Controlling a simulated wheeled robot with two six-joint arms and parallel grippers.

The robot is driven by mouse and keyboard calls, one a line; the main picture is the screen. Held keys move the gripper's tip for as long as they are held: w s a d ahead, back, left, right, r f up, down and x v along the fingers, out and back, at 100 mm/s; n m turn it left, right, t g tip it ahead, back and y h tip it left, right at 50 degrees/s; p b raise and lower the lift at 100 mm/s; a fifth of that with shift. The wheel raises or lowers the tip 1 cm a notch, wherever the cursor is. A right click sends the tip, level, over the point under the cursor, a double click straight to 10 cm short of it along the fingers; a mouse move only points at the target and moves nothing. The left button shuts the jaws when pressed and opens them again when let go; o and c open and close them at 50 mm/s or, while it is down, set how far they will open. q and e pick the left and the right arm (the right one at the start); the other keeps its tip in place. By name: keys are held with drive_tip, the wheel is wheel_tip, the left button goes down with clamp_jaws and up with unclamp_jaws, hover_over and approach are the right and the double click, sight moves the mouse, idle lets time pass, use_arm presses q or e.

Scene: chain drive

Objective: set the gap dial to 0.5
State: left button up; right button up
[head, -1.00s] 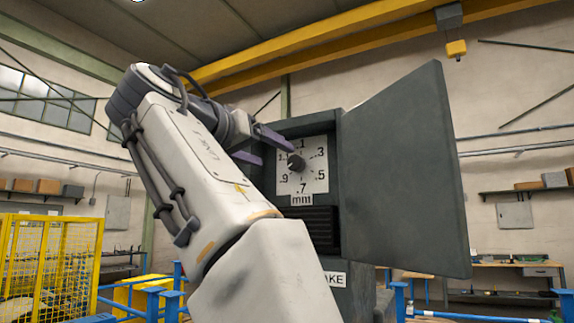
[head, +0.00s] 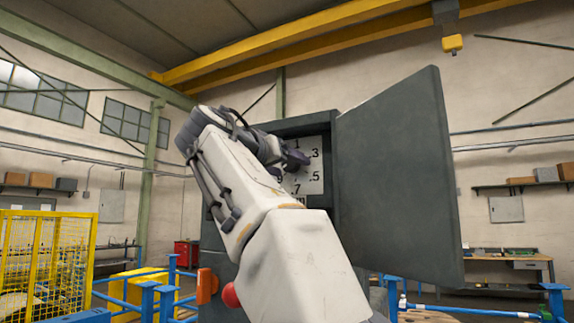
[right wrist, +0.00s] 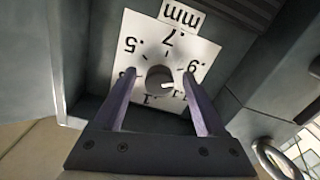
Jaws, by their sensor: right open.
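The gap dial is a white square plate (head: 314,180) with black numbers and "mm", recessed in a dark grey cabinet. In the right wrist view the dial plate (right wrist: 148,30) appears upside down. Its round grey knob (right wrist: 158,80) carries a small white mark pointing to the lower right there, toward the 1.1 side, away from .5. My right gripper (right wrist: 158,73) is open, with one purple finger on each side of the knob and gaps between. In the head view my right gripper (head: 296,158) covers the knob and the dial's left side. My left gripper is not in view.
The cabinet's door (head: 395,185) stands open to the right of the dial. A red button (head: 230,295) and an orange box (head: 206,286) are low at the cabinet's left. Blue rails (head: 150,300) and a yellow cage (head: 48,260) stand to the left.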

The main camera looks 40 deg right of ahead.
clamp_jaws()
drive_tip(key=shift+n, duration=0.3)
drive_tip(key=n+p, duration=0.1)
drive_tip(key=n, duration=0.4)
drive_tip(key=shift+s+r, duration=0.1)
drive_tip(key=n+p, duration=0.2)
drive_tip(key=n, duration=0.5)
drive_tip(key=shift+r, duration=0.15)
drive_tip(key=n+p, duration=0.2)
drive_tip(key=n, duration=0.3)
drive_tip(key=shift+r, duration=0.1)
drive_tip(key=n+p, duration=0.1)
drive_tip(key=n, duration=0.3)
drive_tip(key=shift+p, duration=0.3)
drive_tip(key=shift+n+p, duration=0.35)
drive_tip(key=shift+n, duration=0.75)
